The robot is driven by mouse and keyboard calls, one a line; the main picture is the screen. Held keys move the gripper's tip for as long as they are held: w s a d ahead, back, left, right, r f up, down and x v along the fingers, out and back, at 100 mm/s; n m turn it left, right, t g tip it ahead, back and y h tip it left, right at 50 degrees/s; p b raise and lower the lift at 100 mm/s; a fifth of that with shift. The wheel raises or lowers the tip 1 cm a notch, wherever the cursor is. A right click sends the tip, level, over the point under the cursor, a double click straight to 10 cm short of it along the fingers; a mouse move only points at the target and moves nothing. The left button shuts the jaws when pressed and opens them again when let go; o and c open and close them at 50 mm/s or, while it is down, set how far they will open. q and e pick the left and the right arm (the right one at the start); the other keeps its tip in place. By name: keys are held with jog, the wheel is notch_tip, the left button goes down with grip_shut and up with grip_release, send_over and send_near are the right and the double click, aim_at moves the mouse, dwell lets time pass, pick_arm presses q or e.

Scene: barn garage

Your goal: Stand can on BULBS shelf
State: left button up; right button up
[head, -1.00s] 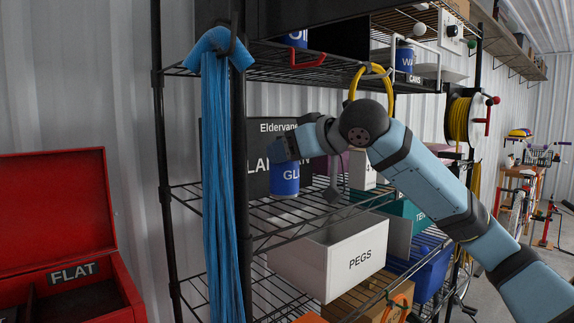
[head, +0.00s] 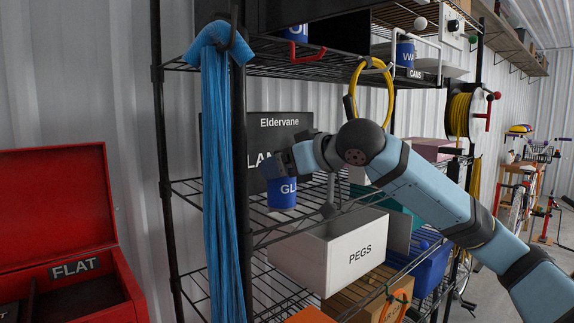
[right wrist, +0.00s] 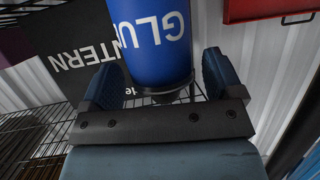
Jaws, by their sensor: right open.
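The blue can (head: 282,194) lettered "GLU" is upright at the middle wire shelf (head: 268,222), in front of the black LANTERN box (head: 240,150). Its base appears to be at the shelf wires. My right gripper (head: 284,166) is over the can's upper part from behind and right. In the right wrist view the can (right wrist: 153,40) is between the fingers of my right gripper (right wrist: 160,82), which stand apart on either side of it. No BULBS label is readable. My left gripper is out of view.
A white PEGS box (head: 325,255) stands below, right of the can. A blue hanging bundle (head: 215,170) and a dark post (head: 240,200) stand left of the can. Other blue cans (head: 405,54) are on the shelf above, near a CANS label (head: 414,75). A red toolbox (head: 60,220) is far left.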

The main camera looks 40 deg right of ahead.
jog(key=shift+r, duration=0.1)
jog(key=shift+s+r, duration=0.1)
jog(key=shift+r, duration=0.05)
jog(key=b+v, duration=0.1)
jog(key=v, duration=1)
jog(key=shift+s+b, duration=0.3)
jog(key=shift+s, duration=0.05)
jog(key=shift+d, duration=0.1)
